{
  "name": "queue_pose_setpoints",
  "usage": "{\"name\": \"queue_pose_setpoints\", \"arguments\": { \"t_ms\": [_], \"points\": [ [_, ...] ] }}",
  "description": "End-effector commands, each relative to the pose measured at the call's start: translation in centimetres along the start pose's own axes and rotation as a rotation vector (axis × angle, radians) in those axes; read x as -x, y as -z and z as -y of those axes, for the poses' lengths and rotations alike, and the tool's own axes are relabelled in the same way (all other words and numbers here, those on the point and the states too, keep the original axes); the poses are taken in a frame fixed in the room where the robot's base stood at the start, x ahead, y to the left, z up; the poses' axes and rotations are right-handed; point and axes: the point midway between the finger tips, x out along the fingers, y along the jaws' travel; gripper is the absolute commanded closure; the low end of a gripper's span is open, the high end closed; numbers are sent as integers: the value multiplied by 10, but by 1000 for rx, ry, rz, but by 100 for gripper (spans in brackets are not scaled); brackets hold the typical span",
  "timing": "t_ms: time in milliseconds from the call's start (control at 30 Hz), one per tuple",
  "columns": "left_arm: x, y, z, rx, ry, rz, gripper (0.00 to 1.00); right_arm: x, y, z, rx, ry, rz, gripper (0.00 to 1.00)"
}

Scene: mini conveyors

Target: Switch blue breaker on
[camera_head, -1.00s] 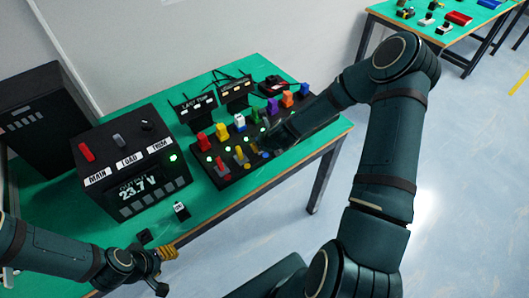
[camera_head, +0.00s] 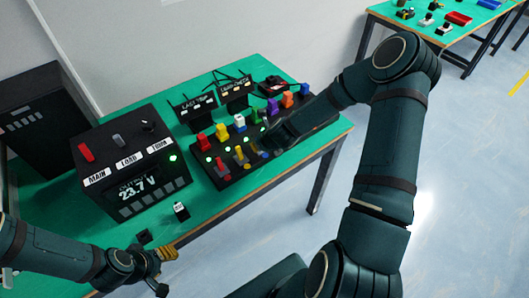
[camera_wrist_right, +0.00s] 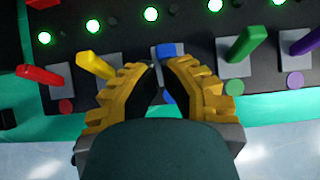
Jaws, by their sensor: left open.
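In the right wrist view the blue breaker (camera_wrist_right: 167,49) is a short blue lever on a pale plate, with a blue round marker (camera_wrist_right: 168,98) below it. My right gripper (camera_wrist_right: 160,68) has its yellow fingers close in front of this breaker. A narrow gap shows between the fingertips, and I cannot see contact with the lever. In the head view my right gripper (camera_head: 268,140) is over the black breaker panel (camera_head: 218,180), dark and partly hidden. My left gripper (camera_head: 164,268) is open and empty at the table's front left, away from the panel.
Red (camera_wrist_right: 38,75), yellow (camera_wrist_right: 95,65), green (camera_wrist_right: 245,43) and purple (camera_wrist_right: 307,41) levers flank the blue one closely. A power supply box (camera_head: 130,165) stands left of the panel. A small labelled block (camera_head: 181,210) is in front of it. The front right table strip is clear.

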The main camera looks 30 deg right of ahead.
Motion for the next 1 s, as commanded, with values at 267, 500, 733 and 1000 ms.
{"name": "queue_pose_setpoints", "arguments": {
  "t_ms": [267, 500, 733, 1000],
  "points": [
    [0, 0, 0, 0, 0, 0, 53, 0, 0, 0, 0, 0, 0, 100],
    [1, 0, 0, 0, 0, 0, 53, 1, -1, 0, 0, 0, 0, 100],
    [6, 1, -2, 0, 0, 0, 53, 9, -6, 0, 1, 0, 0, 100],
    [8, 1, -3, 0, 0, 0, 53, 13, -10, 0, 0, 0, 0, 100]
  ]
}}
